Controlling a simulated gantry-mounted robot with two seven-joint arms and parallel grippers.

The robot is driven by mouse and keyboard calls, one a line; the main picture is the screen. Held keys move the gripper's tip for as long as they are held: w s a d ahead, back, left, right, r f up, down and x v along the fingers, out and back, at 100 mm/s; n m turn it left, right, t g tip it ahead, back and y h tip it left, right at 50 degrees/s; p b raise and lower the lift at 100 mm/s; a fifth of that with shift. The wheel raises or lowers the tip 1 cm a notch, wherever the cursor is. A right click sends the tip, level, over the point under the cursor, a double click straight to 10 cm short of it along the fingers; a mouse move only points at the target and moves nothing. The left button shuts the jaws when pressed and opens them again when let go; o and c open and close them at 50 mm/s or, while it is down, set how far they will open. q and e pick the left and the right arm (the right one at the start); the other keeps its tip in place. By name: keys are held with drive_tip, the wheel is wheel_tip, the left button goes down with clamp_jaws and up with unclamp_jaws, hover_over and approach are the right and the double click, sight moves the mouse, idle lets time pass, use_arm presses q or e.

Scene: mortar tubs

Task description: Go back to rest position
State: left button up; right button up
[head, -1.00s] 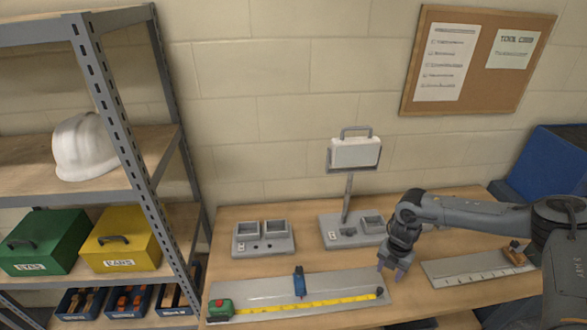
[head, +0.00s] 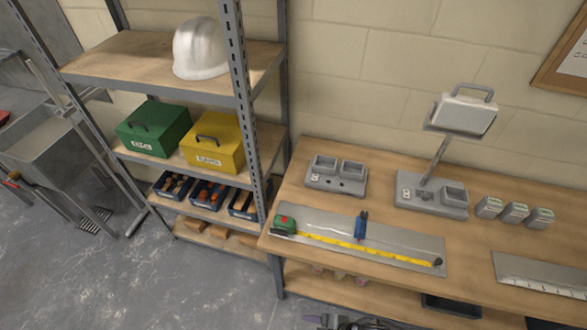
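The bench also holds a grey twin-socket block (head: 336,175), a lamp (head: 463,114) on a grey base (head: 425,203), small grey boxes (head: 515,212) and a ruled plate (head: 545,272). A shelf rack (head: 243,100) stands left of it. Open floor (head: 190,285) lies in front of the rack.

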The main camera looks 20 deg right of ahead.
drive_tip(key=w+d+r+m+h, duration=0.2)
drive_tip(key=d+r+m+h, duration=0.35)
drive_tip(key=r+m, duration=0.3)
drive_tip(key=s+d+m+g, duration=0.3)
drive_tip(key=s+d, duration=0.2)
wheel_tip(320, 180, up, 13)
drive_tip(key=p, duration=1.3)
drive_tip(key=shift+h+p, duration=0.3)
drive_tip(key=shift+h, duration=0.15)
drive_tip(key=shift+w+a+n, duration=0.1)
drive_tip(key=shift+a+n, duration=0.05)
drive_tip(key=shift+n, duration=0.1)
